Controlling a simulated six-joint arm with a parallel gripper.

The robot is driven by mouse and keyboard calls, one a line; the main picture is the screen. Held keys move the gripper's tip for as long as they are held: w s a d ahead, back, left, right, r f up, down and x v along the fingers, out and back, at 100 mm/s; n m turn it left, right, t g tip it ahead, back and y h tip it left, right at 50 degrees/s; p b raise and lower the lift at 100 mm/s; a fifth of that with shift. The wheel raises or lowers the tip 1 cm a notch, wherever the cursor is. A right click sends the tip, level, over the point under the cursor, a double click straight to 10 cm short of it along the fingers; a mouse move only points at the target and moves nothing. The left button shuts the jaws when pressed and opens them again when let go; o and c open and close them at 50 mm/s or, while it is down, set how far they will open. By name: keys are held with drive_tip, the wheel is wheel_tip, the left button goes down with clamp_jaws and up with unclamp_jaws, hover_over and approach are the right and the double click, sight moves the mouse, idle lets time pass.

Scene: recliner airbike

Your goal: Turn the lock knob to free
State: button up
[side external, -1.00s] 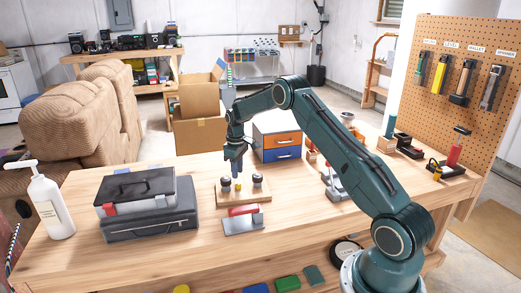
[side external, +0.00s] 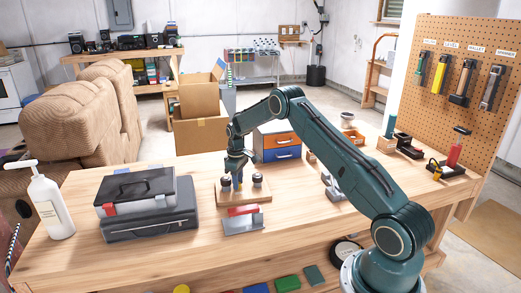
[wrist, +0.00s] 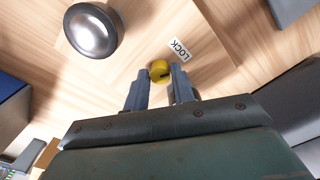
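The yellow lock knob (wrist: 159,69), with a dark slot in its top, shows in the wrist view beside a white label reading LOCK (wrist: 180,49). My gripper (wrist: 161,74) is above the board with its two fingers apart, one on each side of the knob. I cannot tell whether the fingers touch it. In the side view my gripper (side external: 239,178) points down and largely hides the knob. The wooden board (side external: 264,194) lies on the workbench.
A round dark knob with a silvery top (wrist: 92,30) stands close by on the board. A grey and red holder (side external: 243,222) is in front of the board. A black case (side external: 150,222) lies left. A drawer box (side external: 281,147) stands behind.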

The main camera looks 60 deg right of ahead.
drive_tip(key=c, duration=0.3)
drive_tip(key=shift+n, duration=2.4)
drive_tip(key=o, duration=0.5)
drive_tip(key=shift+r, duration=0.2)
drive_tip(key=shift+r, duration=2.3)
